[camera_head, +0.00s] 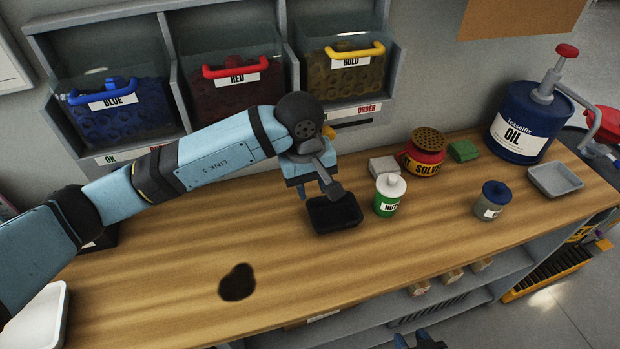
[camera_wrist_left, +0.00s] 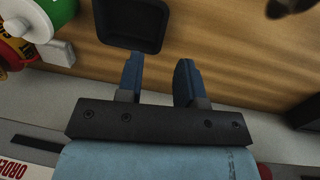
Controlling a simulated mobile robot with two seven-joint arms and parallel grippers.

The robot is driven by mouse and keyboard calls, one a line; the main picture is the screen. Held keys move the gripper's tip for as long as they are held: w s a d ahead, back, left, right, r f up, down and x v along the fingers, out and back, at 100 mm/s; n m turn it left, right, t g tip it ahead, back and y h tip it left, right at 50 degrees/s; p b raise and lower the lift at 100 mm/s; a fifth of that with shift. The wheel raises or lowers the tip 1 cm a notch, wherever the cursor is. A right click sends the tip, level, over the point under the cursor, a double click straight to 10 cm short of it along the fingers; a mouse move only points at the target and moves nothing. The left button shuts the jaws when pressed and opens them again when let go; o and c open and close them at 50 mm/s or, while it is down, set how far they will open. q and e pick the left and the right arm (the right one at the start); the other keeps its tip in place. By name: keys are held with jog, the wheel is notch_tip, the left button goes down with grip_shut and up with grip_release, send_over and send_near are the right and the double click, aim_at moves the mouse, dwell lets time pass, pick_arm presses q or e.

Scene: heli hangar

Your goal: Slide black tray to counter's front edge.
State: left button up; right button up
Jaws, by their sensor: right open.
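The small black tray (camera_head: 335,214) lies on the wooden counter (camera_head: 180,285), set back from its front edge. It also shows at the top of the left wrist view (camera_wrist_left: 131,22). My left gripper (camera_head: 317,190) is at the tray's rear side in the head view, partly covering it. In the left wrist view its fingers (camera_wrist_left: 160,60) are apart with nothing between them. The left-hand fingertip in that view is close to the tray's rim; contact cannot be told. Part of my right gripper (camera_head: 420,342) shows at the bottom edge, below the counter front.
A green-and-white pot (camera_head: 389,197) stands just right of the tray, with a red solvent pot (camera_head: 424,155) and grey box (camera_head: 383,167) behind. A grey-and-blue jar (camera_head: 491,203) stands further right. A dark stain (camera_head: 237,283) marks the counter. The wood before the tray is clear.

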aim_at(314, 221)
pick_arm(q)
jog(key=shift+w+a+r, duration=0.2)
jog(key=shift+w+a, duration=0.05)
jog(key=shift+a, duration=0.1)
jog(key=f, duration=0.9)
jog(key=d+f+p, duration=0.1)
jog(key=f, duration=0.3)
jog(key=shift+w+d+f, duration=0.1)
jog(key=shift+w+f, duration=0.1)
jog(key=shift+f, duration=0.2)
grip_shut()
